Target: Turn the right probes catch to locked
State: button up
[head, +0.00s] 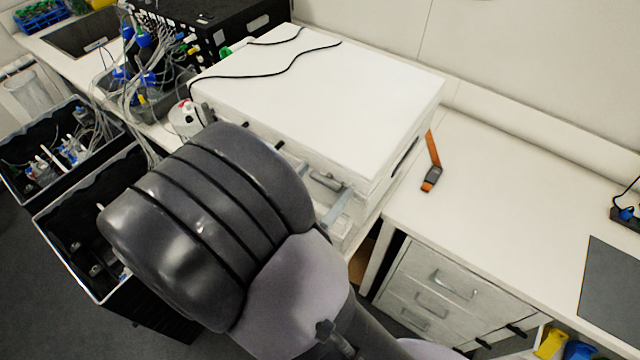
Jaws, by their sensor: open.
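A large white box (320,85) with a flat lid stands on the bench at the centre. On its front face, near the right corner, is a grey metal catch (327,181), with a pale grey bar just below and right of it. I cannot tell from here whether the catch is locked. My dark, thick arm covers the left and lower part of the box front. My gripper does not show; the arm hides the place where it would be.
Black cables lie on the lid. Left are a black instrument (215,30) and black crates (60,150) with wired probes.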

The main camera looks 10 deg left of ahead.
jog(key=c, duration=1.4)
jog(key=shift+m, duration=0.3)
jog(key=m+b, duration=0.2)
jog(key=m, duration=0.1)
jog(key=shift+f+m, duration=0.15)
jog(key=shift+m, duration=0.25)
jog(key=m+b, duration=0.3)
jog(key=m, duration=0.1)
jog(key=shift+d+f+m, duration=0.1)
jog(key=shift+m, duration=0.2)
jog(key=m+b, duration=0.5)
jog(key=shift+s+f, duration=0.1)
jog(key=m+b, duration=0.3)
jog(key=shift+d+m, duration=0.1)
jog(key=shift+m, duration=0.2)
jog(key=shift+m+b, duration=0.3)
jog(key=shift+b, duration=0.15)
jog(key=o, duration=1.4)
